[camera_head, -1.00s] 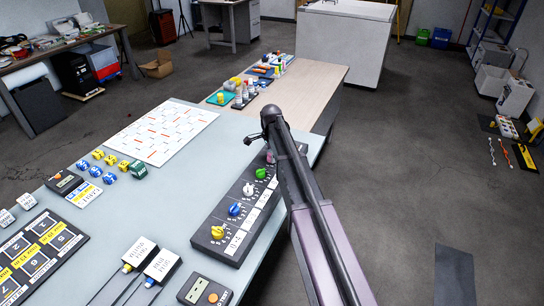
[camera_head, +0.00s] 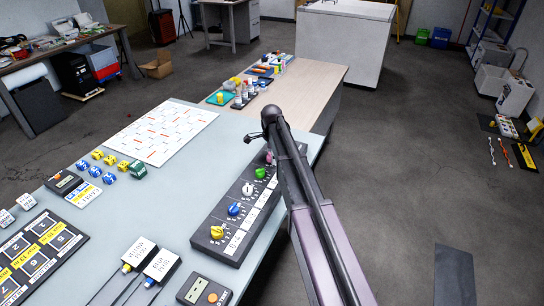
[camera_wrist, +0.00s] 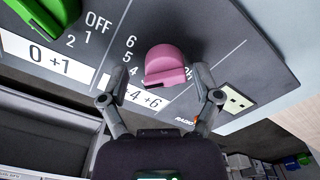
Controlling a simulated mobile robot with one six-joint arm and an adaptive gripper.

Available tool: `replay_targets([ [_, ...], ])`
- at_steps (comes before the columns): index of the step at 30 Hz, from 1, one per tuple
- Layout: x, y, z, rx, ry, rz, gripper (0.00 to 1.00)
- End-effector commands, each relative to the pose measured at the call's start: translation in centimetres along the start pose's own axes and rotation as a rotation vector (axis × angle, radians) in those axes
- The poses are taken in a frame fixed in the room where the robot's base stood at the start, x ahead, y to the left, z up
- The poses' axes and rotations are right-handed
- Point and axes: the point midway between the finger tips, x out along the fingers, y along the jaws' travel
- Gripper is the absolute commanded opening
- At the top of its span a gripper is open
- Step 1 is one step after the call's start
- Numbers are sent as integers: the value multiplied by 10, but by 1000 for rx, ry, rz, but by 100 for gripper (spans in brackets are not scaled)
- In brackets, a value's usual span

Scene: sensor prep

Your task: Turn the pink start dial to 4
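The pink dial (camera_wrist: 166,66) sits on the dark panel in the wrist view, with printed numbers around it, some of them hidden. In the head view the pink dial (camera_head: 269,157) shows only as a small patch beside my arm. My gripper (camera_wrist: 158,88) is open, with one finger to the left of the dial and the other to its right. Its fingertips are near the dial's lower edge; I cannot tell whether they touch it. In the head view the gripper is mostly hidden behind my arm.
The panel (camera_head: 232,247) also carries a green dial (camera_head: 260,173), a white dial (camera_head: 247,189), a blue dial (camera_head: 234,209) and a yellow dial (camera_head: 217,232). The green dial (camera_wrist: 50,14) is at the upper left in the wrist view. Beakers and blocks stand elsewhere on the tables.

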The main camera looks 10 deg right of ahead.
Motion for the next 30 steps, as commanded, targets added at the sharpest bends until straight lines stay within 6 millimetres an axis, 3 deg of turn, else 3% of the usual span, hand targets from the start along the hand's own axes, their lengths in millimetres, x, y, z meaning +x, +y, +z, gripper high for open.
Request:
replay_targets([
  [14,-9,-2,2,4,-3,-4,84],
  [20,-35,-2,1,28,-3,-4,84],
  [30,-95,-2,1,93,-4,-4,84],
])
